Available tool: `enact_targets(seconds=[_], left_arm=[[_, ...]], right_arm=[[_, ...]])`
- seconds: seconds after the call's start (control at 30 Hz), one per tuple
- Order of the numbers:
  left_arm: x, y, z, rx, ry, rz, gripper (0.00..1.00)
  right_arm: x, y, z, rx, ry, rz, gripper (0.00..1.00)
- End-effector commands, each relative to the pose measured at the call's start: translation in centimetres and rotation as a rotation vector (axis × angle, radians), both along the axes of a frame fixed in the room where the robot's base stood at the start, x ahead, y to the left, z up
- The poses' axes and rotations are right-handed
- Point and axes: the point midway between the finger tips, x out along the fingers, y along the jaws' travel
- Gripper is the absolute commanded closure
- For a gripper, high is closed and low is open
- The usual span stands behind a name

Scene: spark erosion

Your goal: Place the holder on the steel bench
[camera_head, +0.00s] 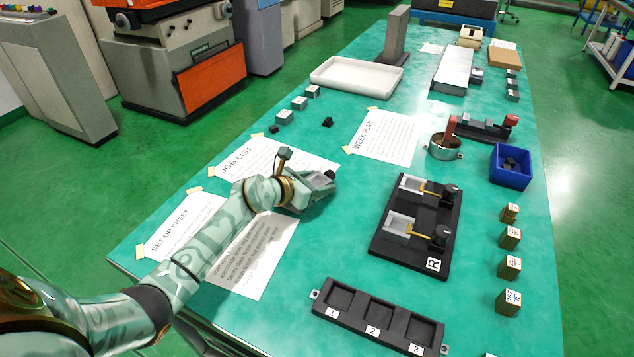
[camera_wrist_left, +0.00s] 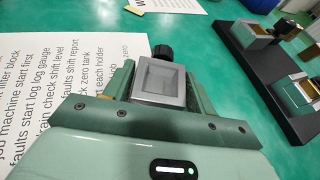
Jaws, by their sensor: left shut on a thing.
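My left gripper (camera_head: 322,184) is shut on a holder, low over the teal table top beside the printed sheets. In the left wrist view the holder (camera_wrist_left: 160,82) is a square grey metal frame with a recessed middle and a black knob behind it, between the two green jaws. In the head view the gripper mostly hides it. I cannot tell whether it touches the table. A flat pale metal slab (camera_head: 453,68), possibly the steel bench, lies at the far right of the table. My right gripper is not in view.
A black rack marked R (camera_head: 400,259) carries two similar holders. A black tray numbered 1 to 3 (camera_head: 378,314) has empty pockets. A white tray (camera_head: 357,75), a grey upright block (camera_head: 397,36), a metal ring (camera_head: 445,147) and a blue bin (camera_head: 511,165) stand farther off.

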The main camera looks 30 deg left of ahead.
Motion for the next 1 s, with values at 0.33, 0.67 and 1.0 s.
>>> enact_targets(seconds=[0.33,0.67,1.0], left_arm=[[0.0,0.0,-0.1,0.000,0.000,0.000,0.22],[-3.4,1.2,2.2,0.002,-0.002,0.000,0.22],[-9.5,3.3,4.5,0.000,0.000,0.000,0.22]], right_arm=[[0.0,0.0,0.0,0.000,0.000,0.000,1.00],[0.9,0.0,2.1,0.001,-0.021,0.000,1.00],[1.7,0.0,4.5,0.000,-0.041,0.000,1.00]])
